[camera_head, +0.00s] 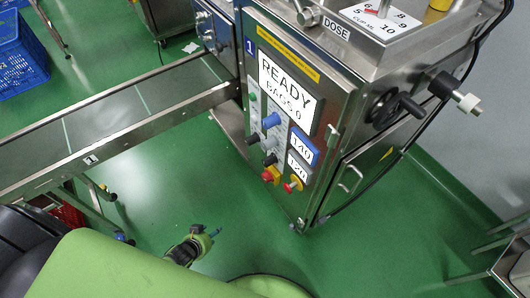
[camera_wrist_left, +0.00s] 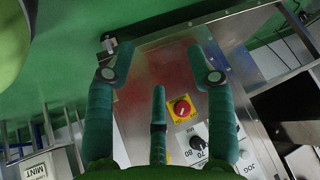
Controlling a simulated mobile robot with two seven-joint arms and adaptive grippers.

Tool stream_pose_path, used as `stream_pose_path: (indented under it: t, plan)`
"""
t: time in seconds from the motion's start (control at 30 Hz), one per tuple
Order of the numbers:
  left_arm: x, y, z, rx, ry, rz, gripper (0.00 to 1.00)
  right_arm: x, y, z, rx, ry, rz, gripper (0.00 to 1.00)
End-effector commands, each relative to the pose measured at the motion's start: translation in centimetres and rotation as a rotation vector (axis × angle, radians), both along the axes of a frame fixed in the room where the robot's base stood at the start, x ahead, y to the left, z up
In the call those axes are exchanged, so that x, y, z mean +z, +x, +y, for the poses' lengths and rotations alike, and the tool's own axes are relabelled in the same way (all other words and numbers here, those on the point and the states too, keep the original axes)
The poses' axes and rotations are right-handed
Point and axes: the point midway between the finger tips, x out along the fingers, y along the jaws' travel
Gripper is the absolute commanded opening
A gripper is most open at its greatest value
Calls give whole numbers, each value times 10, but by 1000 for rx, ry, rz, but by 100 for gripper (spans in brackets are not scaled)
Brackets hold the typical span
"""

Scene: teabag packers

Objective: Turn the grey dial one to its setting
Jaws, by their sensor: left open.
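The machine marked 1 has a front control panel (camera_head: 281,120) with several knobs under a display reading READY, BAGS 0. A grey-black knob (camera_head: 269,159) sits low on this panel. The left wrist view shows a dial with a dark grey knob on a white scale (camera_wrist_left: 197,145), with 70 and 80 readable.
A red knob on a yellow plate (camera_wrist_left: 181,107) sits beside the dial. A blue knob (camera_head: 271,120) and small screens reading 140 and 120 are on the panel. A conveyor (camera_head: 130,110) runs left from the machine. A black handwheel (camera_head: 385,106) juts from its right side.

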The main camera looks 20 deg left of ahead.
Motion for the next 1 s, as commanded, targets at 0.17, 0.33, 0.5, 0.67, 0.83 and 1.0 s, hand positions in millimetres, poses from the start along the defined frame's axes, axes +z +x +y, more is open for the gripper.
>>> stream_pose_path:
  t: [0.17, 0.33, 0.5, 0.67, 0.83, 1.0]
  plan:
    - [92, 166, -7, -220, -102, -532, 55, -55, 64, 7, 3, 12, -106, 40]
    - [188, 206, -51, -465, -234, -812, 55, -68, 105, 12, 4, 20, -176, 40]
    - [228, 207, -75, -583, -298, -900, 55, -67, 120, 14, 5, 22, -202, 40]
    - [235, 219, -87, -593, -306, -909, 55, -64, 121, 14, 4, 22, -200, 40]
    - [235, 241, -103, -590, -306, -909, 55, -64, 120, 15, 2, 21, -191, 40]
    - [234, 256, -115, -588, -304, -906, 55, -63, 120, 15, 1, 21, -182, 40]
